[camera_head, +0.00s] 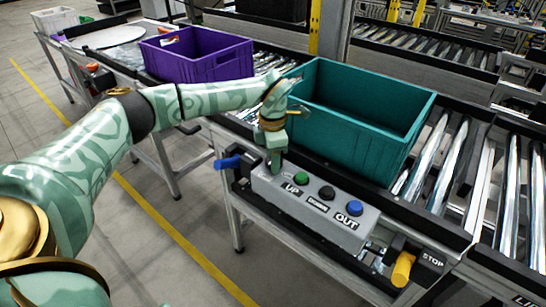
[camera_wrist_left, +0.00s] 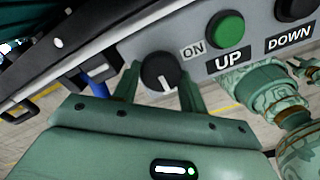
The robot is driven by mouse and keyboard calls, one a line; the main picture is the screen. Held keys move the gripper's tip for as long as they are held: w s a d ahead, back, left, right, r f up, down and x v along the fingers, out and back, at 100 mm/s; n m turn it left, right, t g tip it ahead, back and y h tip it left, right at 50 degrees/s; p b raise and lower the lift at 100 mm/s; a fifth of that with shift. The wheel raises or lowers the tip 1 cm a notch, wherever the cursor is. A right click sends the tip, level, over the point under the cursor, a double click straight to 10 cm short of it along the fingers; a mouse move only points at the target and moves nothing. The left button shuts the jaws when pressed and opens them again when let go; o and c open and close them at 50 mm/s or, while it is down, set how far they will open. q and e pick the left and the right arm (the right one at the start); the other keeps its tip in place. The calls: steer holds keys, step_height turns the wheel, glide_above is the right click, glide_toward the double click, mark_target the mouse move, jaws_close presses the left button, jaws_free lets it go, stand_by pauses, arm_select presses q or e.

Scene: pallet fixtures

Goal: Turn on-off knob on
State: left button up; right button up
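The round black on-off knob (camera_wrist_left: 160,72) sits on the grey control box (camera_head: 345,226), left of the green UP button. A white mark on it runs nearly vertical in the left wrist view. The ON label (camera_wrist_left: 193,48) is to its upper right. My left gripper (camera_wrist_left: 158,88) is open, with one finger on each side of the knob; I cannot tell whether they touch it. In the head view my left gripper (camera_head: 275,158) points down at the box's left end and hides the knob.
The box also carries a green UP button (camera_head: 301,178), a black DOWN button (camera_head: 327,192) and a blue OUT button (camera_head: 355,208). A teal crate (camera_head: 350,125) and a purple crate (camera_head: 199,55) stand on the conveyor behind. A yellow STOP knob (camera_head: 403,268) is at right.

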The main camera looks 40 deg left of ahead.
arm_select(q)
steer(key=c, duration=0.4)
arm_select(e)
steer(key=shift+r, duration=0.15)
arm_select(q)
steer(key=shift+r+n+p, duration=0.25)
steer(key=shift+n+p, duration=0.35)
steer(key=shift+p, duration=0.3)
steer(key=n+p, duration=0.6)
steer(key=n, duration=0.1)
steer(key=shift+d+p, duration=0.1)
steer(key=shift+p, duration=0.25)
steer(key=n+p, duration=0.3)
steer(key=n, duration=0.2)
steer(key=shift+d+p, duration=0.1)
steer(key=shift+p, duration=0.3)
steer(key=shift+f+n+p, duration=0.15)
steer(key=shift+n+p, duration=1)
steer(key=shift+n, duration=1.25)
arm_select(e)
steer(key=w+r, duration=0.3)
steer(key=r, duration=1.1)
steer(key=shift+w+t, duration=0.15)
steer(key=shift+t, duration=0.25)
arm_select(q)
steer(key=shift+w, duration=0.1)
arm_select(e)
steer(key=shift+r, duration=0.15)
